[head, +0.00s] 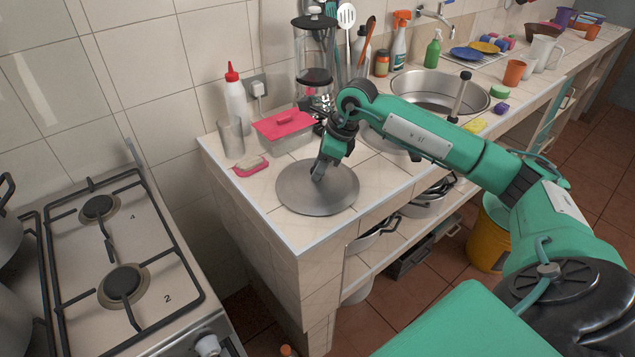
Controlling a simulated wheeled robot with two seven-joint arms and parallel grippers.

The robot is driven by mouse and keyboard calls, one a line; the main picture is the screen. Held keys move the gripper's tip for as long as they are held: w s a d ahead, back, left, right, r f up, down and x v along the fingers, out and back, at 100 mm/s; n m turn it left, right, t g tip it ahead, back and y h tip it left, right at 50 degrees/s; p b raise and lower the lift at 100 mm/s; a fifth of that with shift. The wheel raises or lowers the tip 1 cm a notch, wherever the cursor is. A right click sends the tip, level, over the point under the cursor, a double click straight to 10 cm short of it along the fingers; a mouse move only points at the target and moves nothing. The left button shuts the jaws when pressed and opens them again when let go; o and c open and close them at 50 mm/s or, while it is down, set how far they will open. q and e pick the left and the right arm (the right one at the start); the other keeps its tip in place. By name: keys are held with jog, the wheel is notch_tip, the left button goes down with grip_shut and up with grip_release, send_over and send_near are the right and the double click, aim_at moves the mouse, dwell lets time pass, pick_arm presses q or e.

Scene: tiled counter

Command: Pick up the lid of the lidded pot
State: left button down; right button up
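A round grey metal lid (305,202) shows at the near end of the tiled counter, seen from above. I cannot tell whether it rests on the counter or is held just above it. My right gripper (319,172) points down at the middle of the lid, with its fingertips at or very near the centre. The fingers hide any knob, so I cannot tell whether they are shut on it. Part of another round metal item (376,141) shows behind, mostly hidden by my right arm; I cannot tell whether it is the pot. My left gripper is not in view.
A clear box with a red lid (283,124), a glass (231,137), a white bottle (236,102) and a red-edged sponge (250,166) stand close behind the lid. The sink (470,93) lies farther right. A gas stove (115,265) is at the left.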

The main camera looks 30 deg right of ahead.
grip_shut()
